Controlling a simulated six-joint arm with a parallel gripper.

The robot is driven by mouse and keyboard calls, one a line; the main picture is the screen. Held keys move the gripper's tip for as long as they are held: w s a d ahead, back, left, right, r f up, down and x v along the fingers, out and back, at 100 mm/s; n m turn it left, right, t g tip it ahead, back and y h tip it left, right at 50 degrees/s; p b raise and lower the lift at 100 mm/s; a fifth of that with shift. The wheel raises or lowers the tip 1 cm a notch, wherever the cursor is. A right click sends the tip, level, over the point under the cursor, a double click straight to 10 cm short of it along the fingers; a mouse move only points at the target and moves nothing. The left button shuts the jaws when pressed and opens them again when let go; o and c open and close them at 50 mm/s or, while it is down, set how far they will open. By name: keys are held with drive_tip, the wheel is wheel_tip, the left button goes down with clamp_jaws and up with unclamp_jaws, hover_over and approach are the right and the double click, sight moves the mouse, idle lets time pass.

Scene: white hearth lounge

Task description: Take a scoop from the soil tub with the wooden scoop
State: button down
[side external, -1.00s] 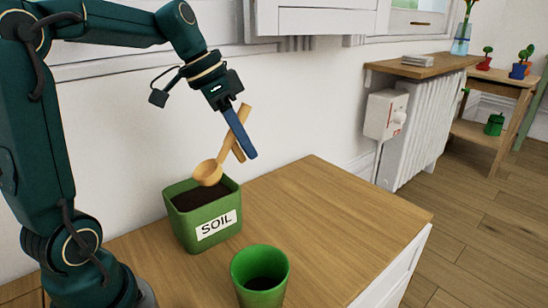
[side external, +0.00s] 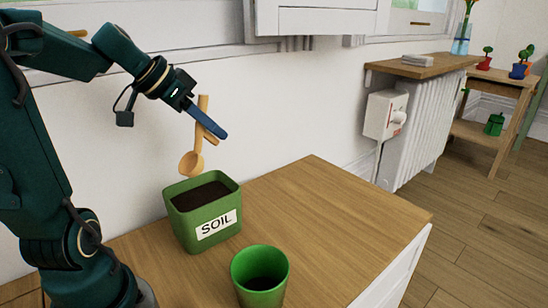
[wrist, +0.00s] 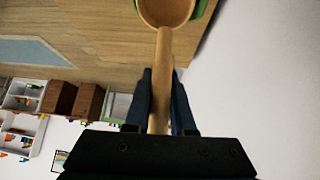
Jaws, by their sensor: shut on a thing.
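My gripper (side external: 221,135) is shut on the handle of the wooden scoop (side external: 191,163). The scoop hangs bowl down, its handle nearly upright, above the green soil tub (side external: 204,228). The bowl appears apart from the tub's rim. The tub has a SOIL label and dark soil inside. In the wrist view, the scoop's handle (wrist: 163,60) runs between the two fingers (wrist: 162,78), with the bowl at the top edge, partly cut off. The visible inside of the bowl looks tan, with no dark soil showing. Something green shows behind the bowl there.
A green pot (side external: 260,280) with dark contents stands in front of the tub, to the right. The wooden cabinet top (side external: 330,215) is clear to the right. A white wall rises behind; a radiator (side external: 415,125) and a plant stand (side external: 492,128) are farther off.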

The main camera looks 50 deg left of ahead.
drive_tip(key=shift+f, duration=4.75)
drive_tip(key=shift+r, duration=4.45)
